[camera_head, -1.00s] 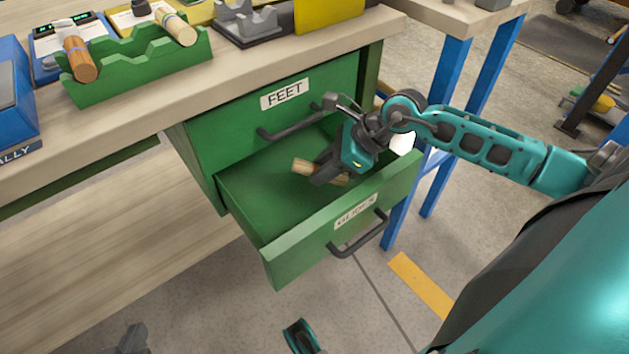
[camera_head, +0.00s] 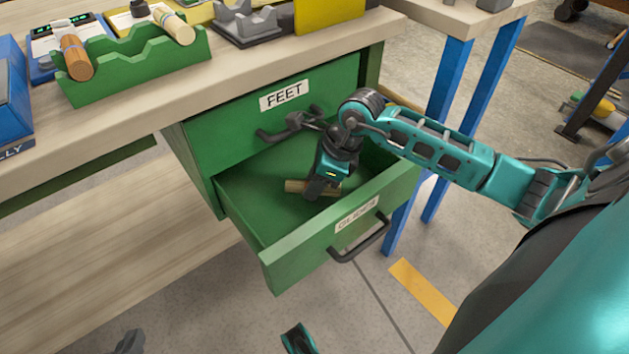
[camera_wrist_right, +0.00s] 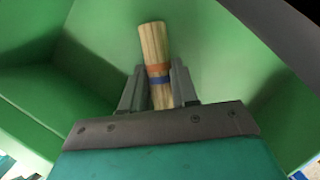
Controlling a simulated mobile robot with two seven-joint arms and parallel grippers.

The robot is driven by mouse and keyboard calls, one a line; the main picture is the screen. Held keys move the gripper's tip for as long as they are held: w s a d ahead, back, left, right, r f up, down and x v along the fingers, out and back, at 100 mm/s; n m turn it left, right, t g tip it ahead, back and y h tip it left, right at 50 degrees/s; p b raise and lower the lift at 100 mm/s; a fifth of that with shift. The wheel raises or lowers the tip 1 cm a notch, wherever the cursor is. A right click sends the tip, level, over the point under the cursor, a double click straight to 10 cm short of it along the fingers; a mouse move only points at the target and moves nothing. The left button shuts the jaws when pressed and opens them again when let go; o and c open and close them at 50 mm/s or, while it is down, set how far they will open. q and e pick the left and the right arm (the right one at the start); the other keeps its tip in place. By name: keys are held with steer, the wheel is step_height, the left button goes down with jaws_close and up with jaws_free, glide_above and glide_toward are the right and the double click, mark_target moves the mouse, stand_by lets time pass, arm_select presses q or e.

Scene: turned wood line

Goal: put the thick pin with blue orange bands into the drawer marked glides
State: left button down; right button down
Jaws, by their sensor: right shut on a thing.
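The thick wooden pin (camera_wrist_right: 154,45) with an orange and a blue band is between the fingers of my right gripper (camera_wrist_right: 158,85), which is shut on it. In the head view the pin (camera_head: 295,187) lies roughly level inside the open green drawer marked glides (camera_head: 277,262), with my right gripper (camera_head: 318,192) above and around it. I cannot tell whether the pin touches the drawer floor. My left gripper (camera_head: 130,343) shows only as a dark piece at the bottom edge, so its fingers are unclear.
The shut drawer marked feet (camera_head: 235,120) is directly above, its dark handle close to my right wrist. On the bench, a green rack (camera_head: 140,70) holds two other wooden pins. A blue-legged table (camera_head: 447,90) stands to the right.

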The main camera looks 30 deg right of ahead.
arm_select(q)
steer(key=shift+f+b, duration=0.2)
steer(key=shift+b, duration=0.15)
arm_select(e)
steer(key=shift+f, duration=0.65)
